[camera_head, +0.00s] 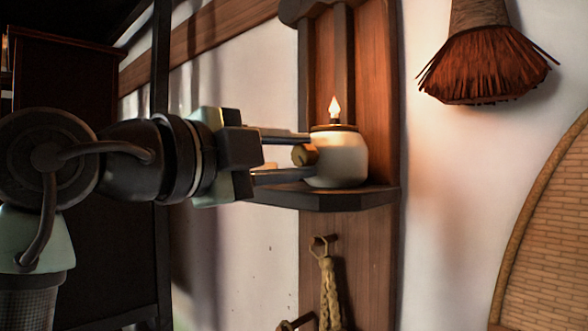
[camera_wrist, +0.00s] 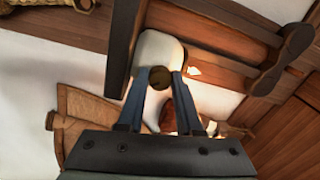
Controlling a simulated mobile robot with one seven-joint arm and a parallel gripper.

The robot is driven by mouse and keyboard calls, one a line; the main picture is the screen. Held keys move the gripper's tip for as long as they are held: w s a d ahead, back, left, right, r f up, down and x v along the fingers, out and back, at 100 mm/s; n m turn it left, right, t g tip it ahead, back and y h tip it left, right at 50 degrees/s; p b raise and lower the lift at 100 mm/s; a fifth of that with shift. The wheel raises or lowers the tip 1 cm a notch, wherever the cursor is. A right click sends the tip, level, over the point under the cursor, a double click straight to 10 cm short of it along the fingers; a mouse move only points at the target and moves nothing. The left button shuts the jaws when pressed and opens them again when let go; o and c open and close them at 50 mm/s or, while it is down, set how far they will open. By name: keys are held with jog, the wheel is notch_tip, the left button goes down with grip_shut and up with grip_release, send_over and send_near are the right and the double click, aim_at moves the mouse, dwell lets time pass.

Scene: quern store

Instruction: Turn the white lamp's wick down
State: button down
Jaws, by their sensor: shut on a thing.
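The white lamp (camera_head: 343,158) is a squat rounded pot standing upright on a small dark shelf (camera_head: 345,201). A lit flame (camera_head: 335,106) rises from its top. A round brown-gold knob (camera_head: 305,155) sticks out of its side facing my gripper. My gripper (camera_head: 306,156) reaches in from the left, one finger above the knob and one below in the head view. In the wrist view, the knob (camera_wrist: 159,80) sits between the two fingertips (camera_wrist: 160,84), with the lamp (camera_wrist: 157,50) behind it. The fingers are shut on the knob. The lamp's far side is hidden.
A wooden back board (camera_head: 370,90) rises behind the shelf. A braided cord (camera_head: 329,290) hangs from a peg below. A reddish brush (camera_head: 485,62) and a woven tray (camera_head: 550,235) hang on the white wall at right. A dark cabinet (camera_head: 70,75) stands at left behind my arm.

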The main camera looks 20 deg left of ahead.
jog(key=m+b, duration=0.1)
jog(key=m, duration=0.3)
jog(key=shift+m, duration=0.3)
jog(key=shift+m+h+b, duration=0.3)
jog(key=shift+m+b, duration=0.05)
jog(key=shift+m, duration=1.35)
jog(key=c, duration=0.6)
grip_release()
